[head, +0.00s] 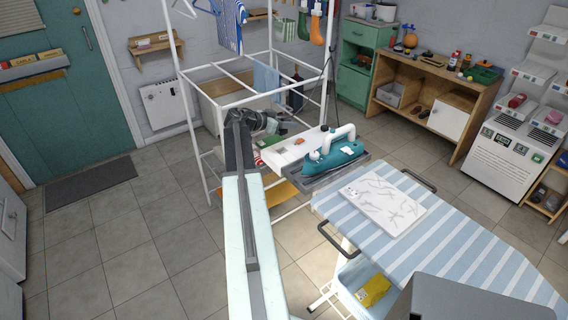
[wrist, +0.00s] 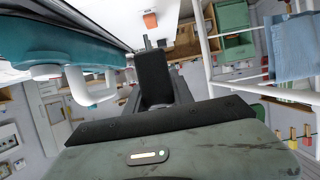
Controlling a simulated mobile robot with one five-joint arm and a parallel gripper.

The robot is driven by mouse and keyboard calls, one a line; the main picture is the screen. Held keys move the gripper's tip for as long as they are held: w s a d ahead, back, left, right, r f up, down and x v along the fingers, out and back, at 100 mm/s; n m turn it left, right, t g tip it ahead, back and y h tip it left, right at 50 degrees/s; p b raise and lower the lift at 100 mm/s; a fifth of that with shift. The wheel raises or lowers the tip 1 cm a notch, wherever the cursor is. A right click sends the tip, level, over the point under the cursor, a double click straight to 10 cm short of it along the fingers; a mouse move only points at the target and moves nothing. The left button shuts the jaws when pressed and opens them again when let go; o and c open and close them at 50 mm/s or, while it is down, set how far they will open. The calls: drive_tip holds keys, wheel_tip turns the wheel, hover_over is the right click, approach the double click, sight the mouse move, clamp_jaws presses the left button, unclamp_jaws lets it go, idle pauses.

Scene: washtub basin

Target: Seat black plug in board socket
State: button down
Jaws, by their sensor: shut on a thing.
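A black plug (wrist: 153,78) is held in my gripper (wrist: 155,92), which is shut on it in the middle of the wrist view. Thin prongs show at its far end, pointing toward a white surface (wrist: 120,15). In the head view my gripper (head: 278,126) is above the left part of a white board (head: 290,155) beside the ironing board. A small orange-red piece (head: 299,141) is on this white board, and an orange piece also shows in the wrist view (wrist: 150,20). I cannot make out the socket or whether the prongs touch anything.
A teal iron (head: 338,155) stands close to the right of my gripper. The striped ironing board (head: 450,235) is at the right, with a white patterned panel (head: 385,203) on it. White drying-rack poles (head: 189,120) surround my arm's reach.

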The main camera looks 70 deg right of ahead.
drive_tip(key=shift+f+b, duration=5.15)
drive_tip(key=shift+b, duration=0.1)
drive_tip(key=c, duration=1.1)
unclamp_jaws()
drive_tip(key=shift+a, duration=0.1)
drive_tip(key=shift+w+a+r+p, duration=0.15)
drive_tip(key=shift+r+p, duration=0.3)
drive_tip(key=shift+p, duration=0.1)
drive_tip(key=p+v, duration=0.4)
drive_tip(key=v, duration=0.7)
drive_tip(key=shift+a, duration=0.2)
